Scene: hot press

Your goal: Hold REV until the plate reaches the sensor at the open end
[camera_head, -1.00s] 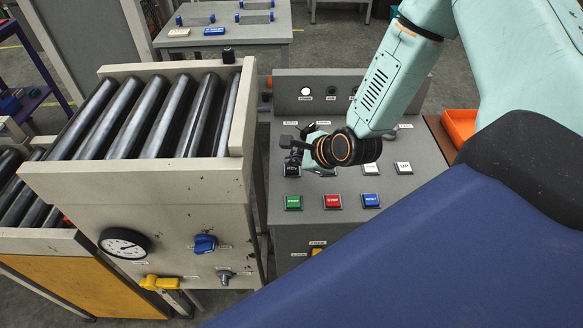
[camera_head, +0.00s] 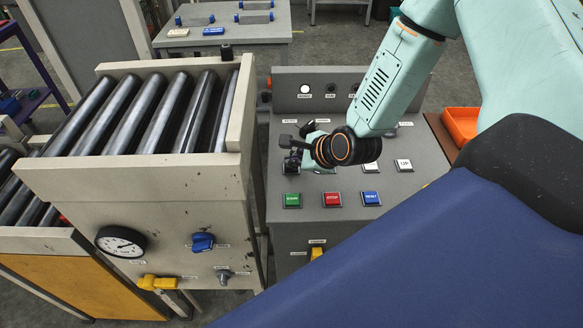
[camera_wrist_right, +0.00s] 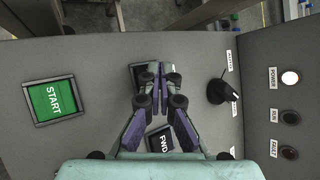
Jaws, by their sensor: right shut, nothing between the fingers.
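My right gripper (camera_head: 293,150) is shut and empty over the left part of the grey control panel (camera_head: 420,187). In the right wrist view its fingertips (camera_wrist_right: 158,74) lie over a dark button (camera_wrist_right: 137,72). The fingers cover most of that button and I cannot read its label. I cannot tell whether it is pressed in. The black FWD button (camera_wrist_right: 160,142) is beside it, between the fingers' lower parts. The green START button (camera_wrist_right: 54,100) is to the left. I cannot make out the plate or the sensor. My left gripper is not in view.
A black selector knob (camera_wrist_right: 217,92) stands close to the fingers. The POWER lamp (camera_wrist_right: 290,77) is lit; RUN (camera_wrist_right: 289,117) and FAULT (camera_wrist_right: 288,153) look dark. Red STOP (camera_head: 332,200) and blue RESET (camera_head: 371,198) buttons are nearer. A roller conveyor (camera_head: 118,175) stands left of the panel.

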